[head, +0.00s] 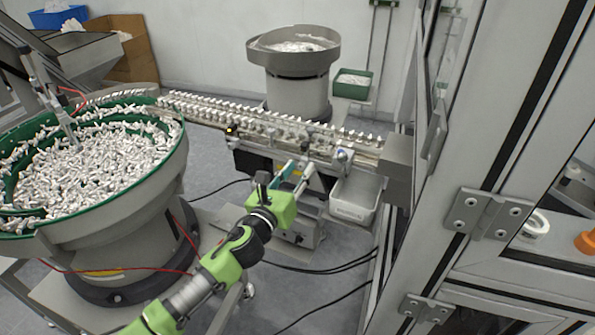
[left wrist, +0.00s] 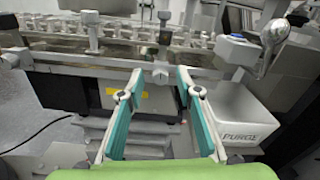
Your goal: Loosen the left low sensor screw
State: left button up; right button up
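My left gripper (head: 300,170) reaches up to the front of the conveyor rail. In the left wrist view its two teal-lined fingers (left wrist: 156,82) stand apart with nothing held between them. A small metal screw (left wrist: 161,75) with a cross bar sits on the rail's front face, beyond the fingertips and in line with the gap between them. I cannot tell whether a fingertip touches it. A dark-topped post (left wrist: 164,22) rises above it. In the head view the screw is too small to make out clearly. My right gripper is in neither view.
The conveyor (head: 270,125) carries a row of white caps. A blue-topped bracket (left wrist: 237,48) and a shiny rounded part (left wrist: 272,35) stand right of the fingers. A purge bin (head: 354,198) hangs below. A bowl feeder (head: 95,165) stands left, and a cabinet frame (head: 490,150) right.

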pick_arm(q)
grip_shut()
jog(key=shift+n, duration=0.3)
jog(key=n, duration=1.1)
jog(key=shift+p, duration=0.4)
jog(key=n, duration=0.6)
jog(key=shift+f+n+p, duration=0.1)
jog(key=shift+n+p, duration=0.25)
jog(key=shift+n, duration=0.05)
jog(key=n+p, duration=0.1)
jog(key=n, duration=0.5)
jog(key=shift+f, duration=0.1)
jog(key=shift+n, duration=0.3)
